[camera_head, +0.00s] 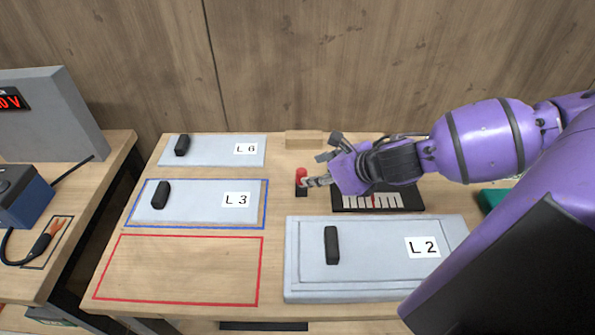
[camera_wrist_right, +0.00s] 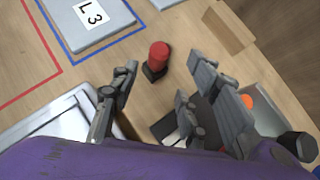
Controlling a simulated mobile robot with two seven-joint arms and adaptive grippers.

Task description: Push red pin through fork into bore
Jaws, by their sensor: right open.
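The red pin (camera_head: 301,174) stands upright in a small black holder (camera_head: 301,191) near the middle of the bench. It also shows in the right wrist view (camera_wrist_right: 159,54), with its black base (camera_wrist_right: 154,71) under it. My right gripper (camera_head: 318,172) is open and empty just to the right of the pin. In the right wrist view its fingers (camera_wrist_right: 167,75) are spread apart, with the pin beyond and between them. I cannot make out a fork or a bore in either view. My left gripper is not in view.
Grey panels with black handles, labelled L6 (camera_head: 215,151), L3 (camera_head: 205,202) and L2 (camera_head: 378,277), lie on the bench. A red-outlined area (camera_head: 178,270) is empty. A wooden block (camera_head: 304,139) stands at the back. A black-and-white scale (camera_head: 385,201) lies beneath my right arm.

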